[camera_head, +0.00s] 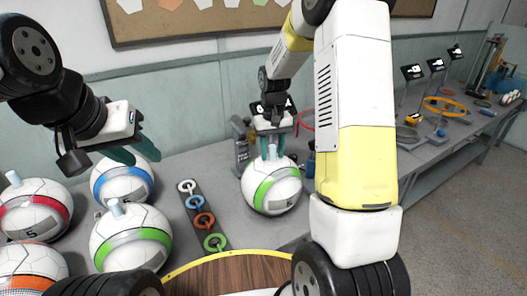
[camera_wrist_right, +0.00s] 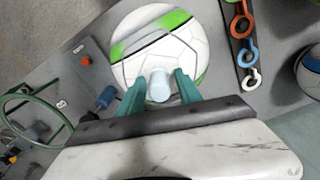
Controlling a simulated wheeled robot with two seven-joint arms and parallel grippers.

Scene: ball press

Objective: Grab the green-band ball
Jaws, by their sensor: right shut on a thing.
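A white ball with a green band (camera_head: 272,195) is at the middle of the grey table, under my right gripper (camera_head: 272,152). The right wrist view shows this ball (camera_wrist_right: 165,50) with a pale knob (camera_wrist_right: 160,85) between the teal fingers (camera_wrist_right: 160,90). The right gripper is shut on that knob. I cannot tell whether the ball touches the table. A second green-band ball (camera_head: 130,245) stands at the left front, its pale knob upward. My left gripper (camera_head: 138,155) is at upper left, above the blue-band ball, empty with its teal fingers apart.
Blue-band (camera_head: 122,190), red-band (camera_head: 38,222) and orange-band (camera_head: 30,268) balls crowd the left. A dark strip with several coloured rings (camera_head: 203,217) lies between the left balls and the held one. A round wooden surface (camera_head: 230,275) is in front.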

